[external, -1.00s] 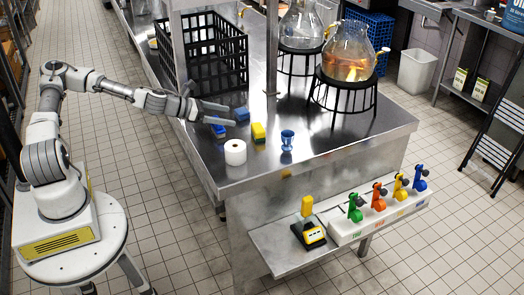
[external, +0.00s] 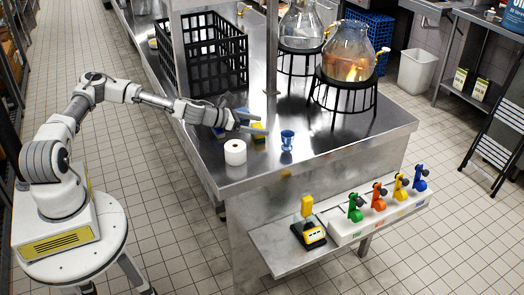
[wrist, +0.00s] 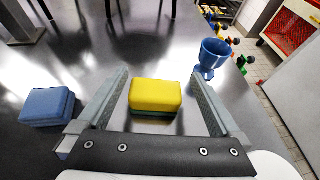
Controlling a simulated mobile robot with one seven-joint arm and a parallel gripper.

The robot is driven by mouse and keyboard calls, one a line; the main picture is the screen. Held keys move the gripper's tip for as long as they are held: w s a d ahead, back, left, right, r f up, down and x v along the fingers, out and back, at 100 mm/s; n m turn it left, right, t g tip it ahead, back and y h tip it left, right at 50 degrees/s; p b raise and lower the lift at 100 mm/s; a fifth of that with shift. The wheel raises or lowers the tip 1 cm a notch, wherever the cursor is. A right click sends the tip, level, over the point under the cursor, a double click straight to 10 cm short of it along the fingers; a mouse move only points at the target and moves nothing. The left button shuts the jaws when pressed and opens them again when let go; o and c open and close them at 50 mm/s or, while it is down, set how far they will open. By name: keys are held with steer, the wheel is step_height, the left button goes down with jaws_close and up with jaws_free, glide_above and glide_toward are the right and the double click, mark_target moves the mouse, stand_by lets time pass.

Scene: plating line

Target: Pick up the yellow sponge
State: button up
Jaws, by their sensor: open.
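The yellow sponge (wrist: 156,95) lies on the steel counter, with a darker green layer at its lower edge. In the wrist view it sits between the two fingers of my gripper (wrist: 160,102), apart from both. In the external view the sponge (external: 258,129) is partly hidden by my gripper (external: 262,122). The gripper is open and empty. Whether the fingertips are down at the sponge's height, I cannot tell.
A blue sponge (wrist: 47,106) lies left of my gripper. A blue goblet (external: 287,140) stands to the right. A white paper roll (external: 235,152) stands near the counter's front edge. A black crate (external: 205,50) and flasks on black stands (external: 343,95) are behind.

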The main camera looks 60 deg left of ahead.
steer(key=shift+a+f+x, duration=0.1)
steer(key=shift+f+x, duration=0.15)
steer(key=shift+x, duration=1.05)
steer(key=shift+a+f+x, duration=0.1)
steer(key=shift+f+x, duration=0.15)
steer(key=shift+x, duration=1.05)
steer(key=shift+s, duration=0.2)
steer(key=shift+c, duration=0.3)
steer(key=c, duration=1.1)
steer(key=shift+r, duration=0.1)
